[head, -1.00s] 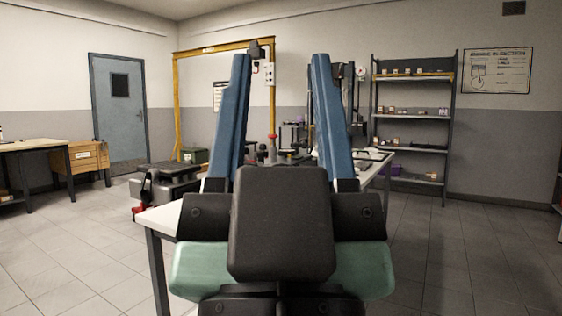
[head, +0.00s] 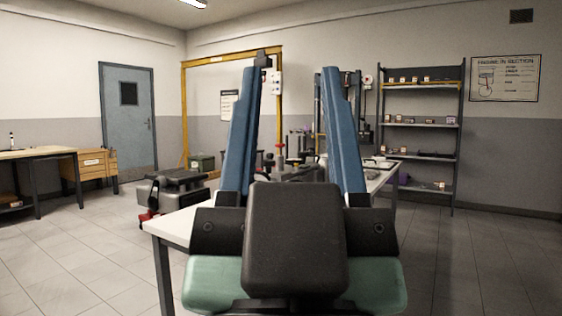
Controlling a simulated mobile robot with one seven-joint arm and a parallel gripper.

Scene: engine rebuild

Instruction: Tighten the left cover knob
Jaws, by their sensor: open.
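My gripper (head: 293,70) fills the middle of the head view, its two long blue fingers spread apart with nothing between them. It reaches out over the near part of a white bench (head: 180,223). Between and behind the fingers, small dark parts and a red-topped item (head: 279,151) stand farther along the bench. The left cover knob cannot be made out; the parts there are too small and partly hidden by my fingers and black gripper body.
A grey machine block (head: 172,189) with red parts stands left of the bench. A yellow gantry frame (head: 184,115) stands behind. A dark shelf rack (head: 421,153) is at the right, a blue door (head: 128,118) at the left. Open tiled floor lies on both sides.

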